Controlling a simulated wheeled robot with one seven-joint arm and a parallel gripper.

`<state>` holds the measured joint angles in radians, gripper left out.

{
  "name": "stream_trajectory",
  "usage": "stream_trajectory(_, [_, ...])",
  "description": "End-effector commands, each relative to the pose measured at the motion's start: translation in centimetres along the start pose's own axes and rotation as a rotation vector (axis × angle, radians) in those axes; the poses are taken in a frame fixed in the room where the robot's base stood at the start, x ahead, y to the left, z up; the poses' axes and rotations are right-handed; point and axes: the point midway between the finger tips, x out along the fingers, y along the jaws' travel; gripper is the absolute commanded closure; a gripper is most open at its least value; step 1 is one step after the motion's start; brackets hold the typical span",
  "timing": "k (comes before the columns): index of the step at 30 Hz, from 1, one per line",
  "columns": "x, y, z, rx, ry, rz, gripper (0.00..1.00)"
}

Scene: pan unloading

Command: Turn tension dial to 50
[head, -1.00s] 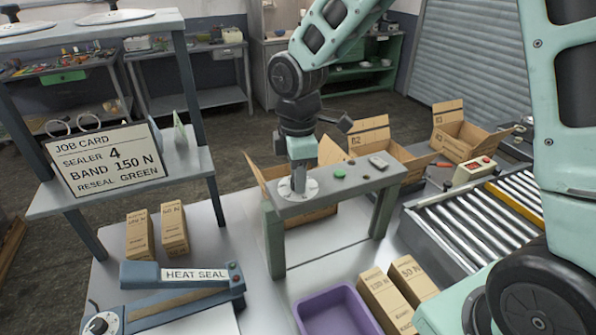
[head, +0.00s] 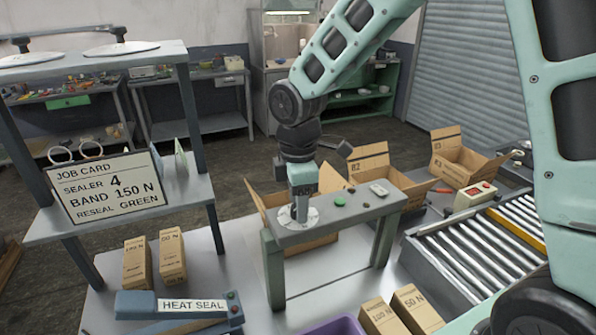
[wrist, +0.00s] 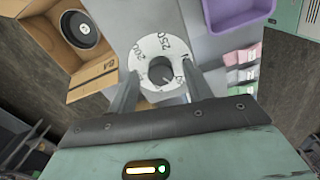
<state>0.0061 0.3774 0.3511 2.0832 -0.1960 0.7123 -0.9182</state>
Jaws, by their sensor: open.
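The tension dial is a white disc (head: 312,215) on top of a grey bench stand (head: 357,207). In the wrist view the dial (wrist: 148,44) shows 200 at its left and 250 at its top; other numbers are hidden or too small to read. A dark round knob (wrist: 158,68) sits at its middle, with a thin light mark toward its lower right. My gripper (head: 301,207) points down over the dial. In the wrist view the fingers of my gripper (wrist: 160,76) are apart, one on each side of the knob; I cannot tell whether they touch it.
A green button (head: 339,201) and a small grey switch (head: 378,190) sit on the stand. A job card (head: 105,187) reads sealer 4, band 150 N, reseal green. A heat sealer (head: 170,304), purple bin (head: 338,326), cartons and a roller conveyor (head: 470,250) surround it.

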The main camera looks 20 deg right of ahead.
Motion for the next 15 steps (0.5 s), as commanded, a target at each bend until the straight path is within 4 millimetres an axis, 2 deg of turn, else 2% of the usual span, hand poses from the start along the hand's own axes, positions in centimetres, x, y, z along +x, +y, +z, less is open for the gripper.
stream_trajectory(5, [-2.9,0.1,0.0,0.001,0.003,0.008,0.5])
stream_trajectory(15, [-10.9,0.1,-0.1,0.001,0.004,0.008,0.5])
